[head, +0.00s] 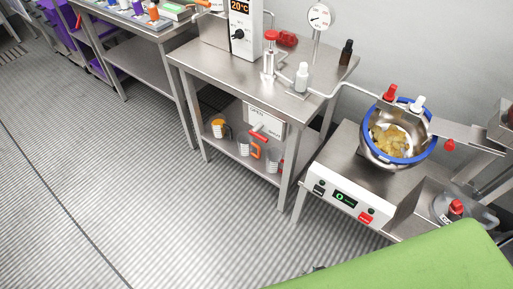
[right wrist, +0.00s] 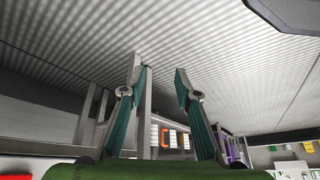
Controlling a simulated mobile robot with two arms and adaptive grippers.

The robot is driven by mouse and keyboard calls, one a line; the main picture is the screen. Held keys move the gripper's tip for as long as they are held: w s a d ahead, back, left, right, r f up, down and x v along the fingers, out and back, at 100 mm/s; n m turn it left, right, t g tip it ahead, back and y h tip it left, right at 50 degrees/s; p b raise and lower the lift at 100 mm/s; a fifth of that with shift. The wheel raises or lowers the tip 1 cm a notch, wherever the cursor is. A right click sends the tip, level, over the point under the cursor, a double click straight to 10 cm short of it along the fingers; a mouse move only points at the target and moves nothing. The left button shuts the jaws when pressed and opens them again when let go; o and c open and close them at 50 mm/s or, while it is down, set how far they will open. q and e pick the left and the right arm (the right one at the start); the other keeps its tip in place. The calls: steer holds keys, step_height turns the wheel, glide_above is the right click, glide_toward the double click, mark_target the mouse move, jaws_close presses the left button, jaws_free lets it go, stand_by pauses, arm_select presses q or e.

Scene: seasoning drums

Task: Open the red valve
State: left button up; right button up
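A red lever handle (head: 258,132) sits on a panel marked OPEN (head: 266,117) under the middle steel table. Other red fittings are a red knob (head: 271,36) on a steel post and a red wheel-like piece (head: 288,38) behind it on the tabletop; which one is the red valve is not labelled. In the right wrist view my right gripper (right wrist: 157,66) has its two teal-padded fingers spread, with nothing between them. In the head view only a small dark bit shows by the green surface at the bottom. My left gripper is not in view.
The steel table (head: 217,62) carries a display unit, a gauge (head: 319,18) and bottles. A blue-rimmed bowl (head: 365,131) sits over a machine at right. The floor (head: 130,170) at left is clear.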

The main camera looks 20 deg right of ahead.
steer(key=w+d+r+m+t+y+b, duration=0.1)
steer(key=w+r+t+b, duration=0.25)
steer(key=w, duration=0.45)
steer(key=w+r+m+t+b, duration=0.2)
steer(key=w+b, duration=0.2)
steer(key=w, duration=0.4)
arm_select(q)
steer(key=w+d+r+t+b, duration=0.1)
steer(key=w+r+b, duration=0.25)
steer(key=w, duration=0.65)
arm_select(e)
steer(key=m+t+y+b, duration=0.4)
steer(key=t+y+b, duration=0.1)
steer(key=t+b, duration=0.35)
glide_toward(261, 136)
steer(key=b+x, duration=0.1)
steer(key=x, duration=0.5)
steer(key=f+b+x, duration=0.1)
steer(key=x, duration=0.3)
steer(key=shift+b, duration=0.3)
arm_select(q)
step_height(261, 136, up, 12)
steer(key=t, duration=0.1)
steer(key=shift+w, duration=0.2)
arm_select(e)
jaws_close()
